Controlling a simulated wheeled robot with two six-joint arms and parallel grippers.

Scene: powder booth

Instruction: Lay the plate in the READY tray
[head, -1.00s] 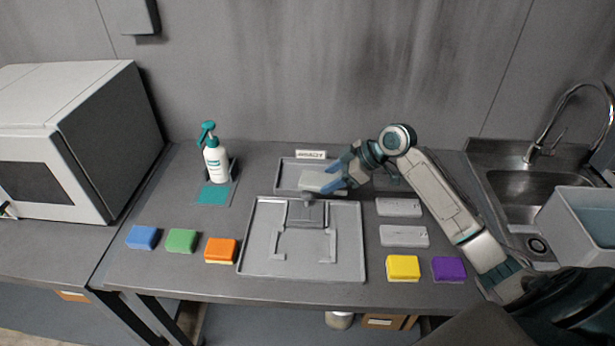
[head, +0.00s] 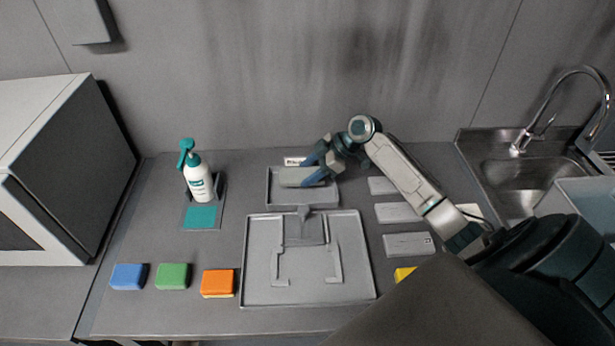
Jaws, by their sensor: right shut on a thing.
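The READY tray (head: 300,200) is a shallow grey tray at the back middle of the table, with a small white label (head: 294,161) behind it. My right gripper (head: 319,175) reaches in from the right and is shut on a light grey plate (head: 298,177) by its right end. The plate is over the rear part of the tray, within its outline. I cannot tell whether it touches the tray floor. My left gripper is not in view.
A larger grey fixture tray (head: 258,270) sits in front. Grey plates (head: 398,212) lie to the right. Blue (head: 128,276), green (head: 173,276) and orange (head: 218,282) sponges and a pump bottle (head: 198,180) stand left. A sink (head: 510,190) is at right.

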